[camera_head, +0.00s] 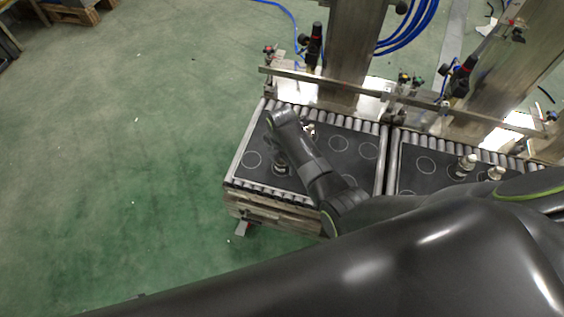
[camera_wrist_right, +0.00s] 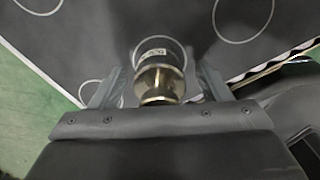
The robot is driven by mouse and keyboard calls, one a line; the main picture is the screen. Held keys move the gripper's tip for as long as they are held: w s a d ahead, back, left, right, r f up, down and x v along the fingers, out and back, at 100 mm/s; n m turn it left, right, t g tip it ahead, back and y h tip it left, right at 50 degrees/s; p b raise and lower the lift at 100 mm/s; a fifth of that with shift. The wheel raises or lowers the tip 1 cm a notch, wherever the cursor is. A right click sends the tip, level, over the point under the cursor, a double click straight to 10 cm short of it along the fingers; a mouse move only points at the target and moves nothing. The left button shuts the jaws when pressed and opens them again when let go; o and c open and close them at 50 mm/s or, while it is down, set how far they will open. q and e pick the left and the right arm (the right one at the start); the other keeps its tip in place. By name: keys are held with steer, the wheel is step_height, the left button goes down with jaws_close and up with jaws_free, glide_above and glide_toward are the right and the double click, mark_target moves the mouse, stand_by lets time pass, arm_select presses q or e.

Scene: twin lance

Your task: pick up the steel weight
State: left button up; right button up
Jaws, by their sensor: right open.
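The steel weight (camera_wrist_right: 160,78) shows in the right wrist view as a shiny, brass-tinted knobbed cylinder with a pale label. It is on the dark mat (camera_wrist_right: 110,35), between the two fingers of my right gripper (camera_wrist_right: 158,88). The fingers are open, with a visible gap on each side of the weight. In the head view my right gripper (camera_head: 281,168) is low over the left mat (camera_head: 262,140), and its arm hides most of the weight there. My left gripper is not in view.
Two pale metal weights (camera_head: 466,165) (camera_head: 495,173) stand on the right mat (camera_head: 412,180). Both mats carry white circles and lie on roller conveyors. A metal rail (camera_head: 345,87) and posts (camera_head: 353,45) stand behind. A small object (camera_head: 308,130) is beside my right arm.

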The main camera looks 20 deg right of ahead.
jaws_close()
stand_by(0.3)
steer(key=shift+r, duration=0.1)
